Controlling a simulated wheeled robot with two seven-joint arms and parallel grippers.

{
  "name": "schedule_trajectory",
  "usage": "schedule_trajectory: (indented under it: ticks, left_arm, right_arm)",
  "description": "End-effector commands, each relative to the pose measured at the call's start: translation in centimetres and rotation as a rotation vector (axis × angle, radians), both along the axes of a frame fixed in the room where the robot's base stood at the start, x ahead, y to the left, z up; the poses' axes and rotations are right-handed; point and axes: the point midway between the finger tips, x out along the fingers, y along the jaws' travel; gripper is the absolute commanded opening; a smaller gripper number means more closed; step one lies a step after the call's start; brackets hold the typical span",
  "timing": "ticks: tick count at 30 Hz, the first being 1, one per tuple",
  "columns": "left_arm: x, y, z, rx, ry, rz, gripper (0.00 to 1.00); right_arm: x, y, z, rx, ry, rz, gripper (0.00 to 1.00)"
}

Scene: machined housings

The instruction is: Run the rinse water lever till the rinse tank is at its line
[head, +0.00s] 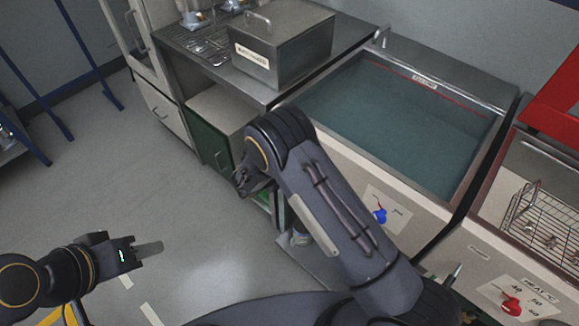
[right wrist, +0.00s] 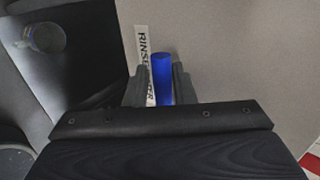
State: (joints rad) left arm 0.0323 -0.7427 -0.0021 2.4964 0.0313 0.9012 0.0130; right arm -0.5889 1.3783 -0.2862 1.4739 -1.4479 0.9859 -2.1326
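The rinse tank (head: 497,137) is a steel basin of blue-green water (head: 390,115) in the head view. A red line (head: 455,97) runs along its far wall; the water surface lies close to it, but I cannot tell the exact gap. The blue rinse water lever (head: 380,215) is on the front panel below. In the right wrist view the lever (right wrist: 161,78) stands between the fingers of my right gripper (right wrist: 161,88), with a narrow gap at its left. My arm hides that gripper in the head view. My left gripper (head: 148,249) is empty over the floor, apart from everything.
A lidded steel box (head: 280,45) stands on the counter left of the tank. At right are a wire basket (head: 545,210) and a red lever (head: 512,305) on another panel. A cup (right wrist: 46,37) shows left of the lever in the wrist view.

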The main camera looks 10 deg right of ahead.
Motion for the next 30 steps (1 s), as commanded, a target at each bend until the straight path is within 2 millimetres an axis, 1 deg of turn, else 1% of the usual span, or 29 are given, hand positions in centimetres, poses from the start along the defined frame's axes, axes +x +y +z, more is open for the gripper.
schedule_trajectory:
  ticks: [5, 12, 18, 22, 30]
  left_arm:
    - [0.0, 0.0, -0.1, 0.000, 0.000, 0.000, 0.38]
    - [0.0, 0.0, -0.6, 0.000, 0.000, 0.000, 0.38]
    - [0.0, 0.0, -0.8, 0.000, 0.000, 0.000, 0.38]
    - [0.0, 0.0, -0.9, 0.000, 0.000, 0.000, 0.38]
    - [0.0, 0.0, -0.8, 0.000, 0.000, 0.000, 0.38]
  right_arm:
    - [-0.3, 0.6, 0.5, 0.001, -0.003, 0.001, 0.23]
    - [-2.5, 3.2, 2.7, 0.000, -0.002, 0.004, 0.23]
    - [-3.9, 4.7, 4.0, 0.000, 0.000, 0.001, 0.23]
    - [-4.2, 5.0, 4.3, 0.001, 0.001, 0.000, 0.23]
    - [-4.2, 5.0, 4.3, 0.001, 0.001, 0.000, 0.23]
